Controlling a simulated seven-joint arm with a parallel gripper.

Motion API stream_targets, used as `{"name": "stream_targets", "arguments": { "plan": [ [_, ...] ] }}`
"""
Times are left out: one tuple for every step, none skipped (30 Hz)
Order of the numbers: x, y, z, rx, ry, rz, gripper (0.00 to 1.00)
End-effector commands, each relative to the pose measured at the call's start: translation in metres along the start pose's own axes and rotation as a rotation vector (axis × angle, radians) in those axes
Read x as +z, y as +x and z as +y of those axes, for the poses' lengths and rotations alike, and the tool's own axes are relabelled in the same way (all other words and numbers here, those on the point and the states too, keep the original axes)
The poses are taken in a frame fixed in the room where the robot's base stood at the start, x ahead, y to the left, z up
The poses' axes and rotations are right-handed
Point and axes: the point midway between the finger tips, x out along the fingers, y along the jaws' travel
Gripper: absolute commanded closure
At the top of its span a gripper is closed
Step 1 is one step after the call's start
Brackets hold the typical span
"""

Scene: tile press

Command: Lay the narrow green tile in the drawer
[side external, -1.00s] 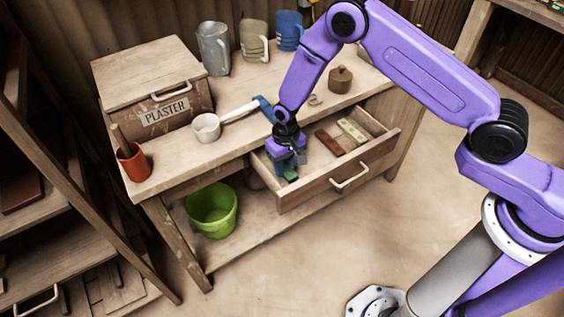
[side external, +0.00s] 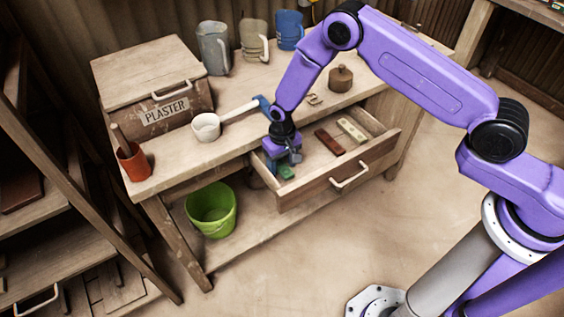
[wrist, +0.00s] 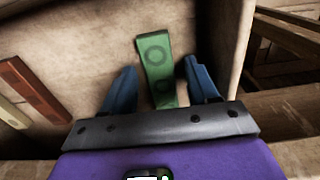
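The narrow green tile (wrist: 154,60) has darker ring marks and lies flat on the drawer floor. It also shows just below my gripper in the side view (side external: 286,172). My gripper (wrist: 160,72) is over the left part of the pulled-out drawer (side external: 325,185). Its two blue fingers stand apart, one on each side of the tile, with gaps between them and the tile. In the side view the gripper (side external: 283,160) partly hides the drawer's left end and the tile.
A red-brown tile (side external: 329,142) and a cream tile (side external: 351,130) lie in the drawer's right part. A green bucket (side external: 212,210) stands below.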

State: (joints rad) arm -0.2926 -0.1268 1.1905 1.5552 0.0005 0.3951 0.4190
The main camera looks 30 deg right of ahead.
Motion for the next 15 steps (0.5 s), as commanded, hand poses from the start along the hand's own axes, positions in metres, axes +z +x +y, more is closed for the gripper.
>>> {"name": "stream_targets", "arguments": {
  "plan": [
    [0.0,0.0,0.0,0.0,0.0,0.0,0.41],
    [0.0,0.0,0.0,0.0,0.0,0.0,0.41],
    [0.0,-0.001,0.0,0.0,0.0,0.0,0.41],
    [0.0,-0.002,0.0,0.0,0.0,0.0,0.41],
    [0.0,-0.004,0.0,0.0,0.0,0.001,0.41],
    [-0.001,-0.007,0.0,-0.001,0.0,0.002,0.41],
    [-0.001,-0.009,0.0,-0.001,0.0,0.003,0.41],
    [-0.001,-0.013,0.0,-0.001,0.0,0.003,0.41],
    [-0.001,-0.018,-0.001,-0.001,0.0,0.003,0.41],
    [-0.001,-0.022,0.0,-0.001,0.0,0.003,0.41],
    [-0.001,-0.027,0.0,-0.001,0.0,0.003,0.41],
    [-0.001,-0.034,0.0,-0.002,0.0,0.004,0.41],
    [-0.001,-0.04,0.0,-0.002,0.0,0.004,0.41],
    [-0.001,-0.045,0.0,-0.002,0.0,0.004,0.41],
    [-0.001,-0.053,-0.001,-0.002,0.0,0.005,0.41]
  ]
}}
